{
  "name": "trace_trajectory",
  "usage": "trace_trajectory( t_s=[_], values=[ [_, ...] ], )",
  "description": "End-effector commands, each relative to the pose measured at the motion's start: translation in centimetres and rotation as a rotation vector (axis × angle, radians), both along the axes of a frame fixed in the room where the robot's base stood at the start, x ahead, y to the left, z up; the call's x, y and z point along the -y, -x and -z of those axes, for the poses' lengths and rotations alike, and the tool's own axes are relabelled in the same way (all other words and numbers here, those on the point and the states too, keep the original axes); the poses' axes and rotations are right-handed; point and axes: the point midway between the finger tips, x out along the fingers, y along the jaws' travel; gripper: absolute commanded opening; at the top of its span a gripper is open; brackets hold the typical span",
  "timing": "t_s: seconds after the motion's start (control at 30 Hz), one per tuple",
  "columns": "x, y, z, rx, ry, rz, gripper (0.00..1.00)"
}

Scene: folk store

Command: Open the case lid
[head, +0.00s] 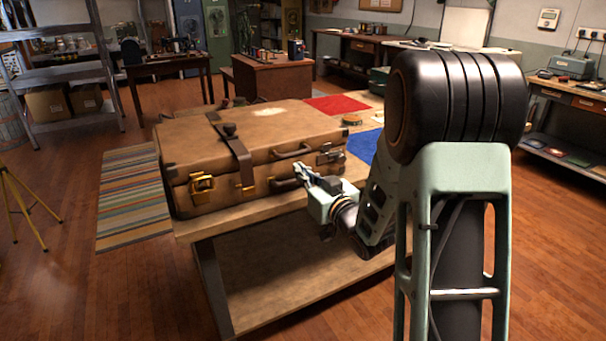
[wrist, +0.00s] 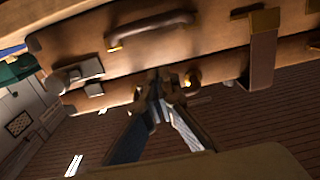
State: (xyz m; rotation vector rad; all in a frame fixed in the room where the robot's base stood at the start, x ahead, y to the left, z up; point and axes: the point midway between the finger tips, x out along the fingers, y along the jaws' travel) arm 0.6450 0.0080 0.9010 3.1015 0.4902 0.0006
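The case (head: 265,125) is a closed tan suitcase lying flat on a wooden workbench (head: 300,275). Its lid (head: 190,135) is down, with a brown strap (head: 235,150) across it. A brass latch (head: 201,184) is at the front left and a silvery latch (head: 330,156) at the front right. The front has an upper handle (head: 292,151) and a lower handle (head: 284,184). My gripper (head: 300,169) is at the front, between the handles and left of the silvery latch. The wrist view is roughly upside down; there my gripper's fingertips (wrist: 164,82) converge against the case front, hiding any contact.
Red (head: 337,104) and blue (head: 364,144) mats and a small round tin (head: 352,120) lie on the bench behind and right of the case. A striped rug (head: 133,195) lies on the floor to the left. The space above the lid looks clear.

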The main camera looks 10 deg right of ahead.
Motion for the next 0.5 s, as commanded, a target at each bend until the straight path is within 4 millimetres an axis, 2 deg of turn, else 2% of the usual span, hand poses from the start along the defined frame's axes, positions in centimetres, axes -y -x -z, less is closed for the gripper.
trace_trajectory(
  t_s=[0.5],
  values=[
    [-0.5,-1.5,0.0,0.000,-0.001,-0.001,0.00]
  ],
)
